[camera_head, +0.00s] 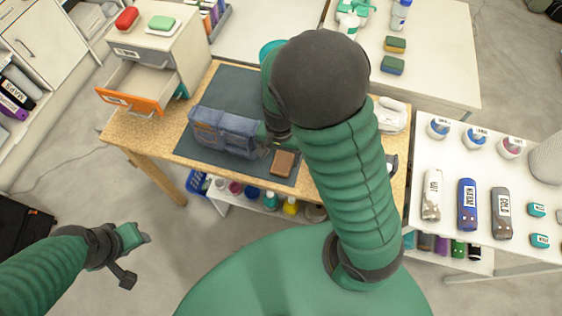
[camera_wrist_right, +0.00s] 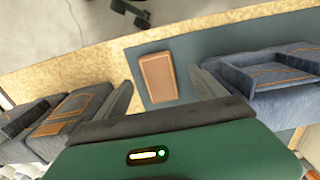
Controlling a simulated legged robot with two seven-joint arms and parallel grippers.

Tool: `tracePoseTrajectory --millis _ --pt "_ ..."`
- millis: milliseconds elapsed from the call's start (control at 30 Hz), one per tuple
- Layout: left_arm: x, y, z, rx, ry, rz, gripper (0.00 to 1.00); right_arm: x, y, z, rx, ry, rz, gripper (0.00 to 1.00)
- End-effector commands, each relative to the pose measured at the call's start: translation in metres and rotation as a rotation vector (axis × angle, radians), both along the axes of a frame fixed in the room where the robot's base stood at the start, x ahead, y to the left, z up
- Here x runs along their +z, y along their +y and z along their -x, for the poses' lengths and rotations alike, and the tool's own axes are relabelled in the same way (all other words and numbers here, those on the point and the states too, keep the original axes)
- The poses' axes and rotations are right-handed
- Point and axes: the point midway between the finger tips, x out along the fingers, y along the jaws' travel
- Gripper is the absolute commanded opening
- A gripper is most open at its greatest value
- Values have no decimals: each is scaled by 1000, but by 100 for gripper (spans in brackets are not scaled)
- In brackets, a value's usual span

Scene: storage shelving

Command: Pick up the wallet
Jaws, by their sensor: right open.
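The brown wallet (camera_head: 285,163) lies flat on the dark mat (camera_head: 232,88) near the table's front edge. It also shows in the right wrist view (camera_wrist_right: 158,77), lying between my open fingers and a little beyond them. My right gripper (camera_head: 267,147) is open and empty, just above and beside the wallet; my right arm hides much of the table behind it. In the right wrist view, the right gripper's fingers (camera_wrist_right: 163,93) stand wide apart. My left gripper (camera_head: 138,238) hangs over the floor at the left, away from the table; its jaw opening is unclear.
Folded blue denim (camera_head: 225,131) lies left of the wallet; the right wrist view shows denim on both sides (camera_wrist_right: 270,75) (camera_wrist_right: 60,120). A drawer unit with an open orange-fronted drawer (camera_head: 134,103) stands at the left.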

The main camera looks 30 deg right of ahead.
Motion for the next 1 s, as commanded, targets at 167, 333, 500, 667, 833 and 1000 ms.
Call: tracePoseTrajectory --millis 167,333,500,667,833,1000 --pt "-12 0 0 -1 -1 0 42 -33 -1 0 -2 3 5 80" --pt "-16 0 0 -1 0 0 42 -50 3 -1 0 2 8 80" --pt "-15 0 0 0 0 0 42 -49 2 -1 1 0 6 80" --pt "-15 0 0 0 0 0 42 -49 -1 -1 -1 1 3 62" --pt "-15 0 0 -1 0 0 42 -49 -2 -1 -1 0 3 39" --pt "-15 0 0 -1 0 0 42 -50 -1 -1 -1 1 6 17"
